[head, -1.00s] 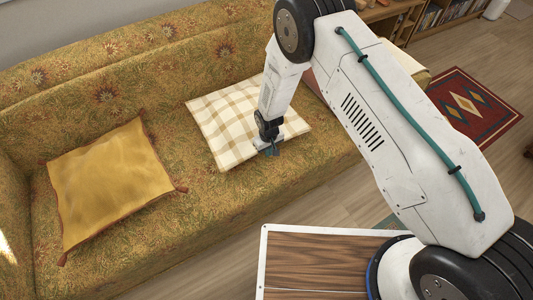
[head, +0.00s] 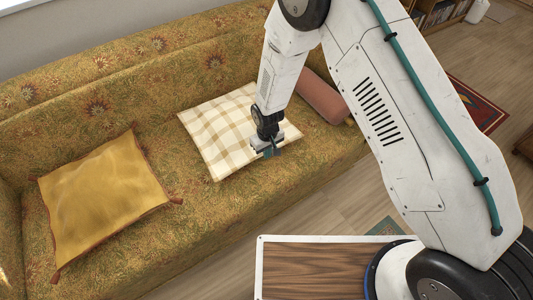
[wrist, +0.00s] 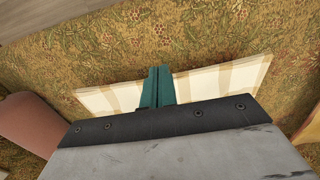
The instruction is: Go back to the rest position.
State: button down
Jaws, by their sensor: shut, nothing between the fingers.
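I cannot tell the exact height of the fingers above the seat.
A yellow cushion (head: 98,198) lies at the sofa's left. A reddish bolster (head: 325,97) lies right of the checked cushion, also at the wrist view's left edge (wrist: 28,125). Shelves (head: 440,14) and a red rug (head: 478,103) are at the right. Wooden floor (head: 345,205) lies before the sofa.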

jog(key=shift+r, duration=0.2)
jog(key=shift+s, duration=0.1)
jog(key=s+d+r+m+g, duration=0.1)
jog(key=s+d+r, duration=0.45)
jog(key=r, duration=0.55)
jog(key=s+d+r+m+g+h, duration=0.1)
jog(key=s+d+r, duration=0.4)
jog(key=r, duration=0.6)
jog(key=s+d+r+m+g, duration=0.1)
jog(key=s+d+r, duration=0.2)
jog(key=d+r, duration=0.6)
jog(key=s+d+r+m+t, duration=0.2)
jog(key=s+d+r, duration=0.2)
jog(key=s+r, duration=0.3)
jog(key=s+d+r+m+t+y, duration=0.1)
jog(key=s+d+r+m+t, duration=0.1)
jog(key=s+d+r, duration=0.2)
jog(key=s+r, duration=0.3)
jog(key=r, duration=0.3)
jog(key=shift+s+d+r, duration=0.15)
jog(key=shift+s+r, duration=0.25)
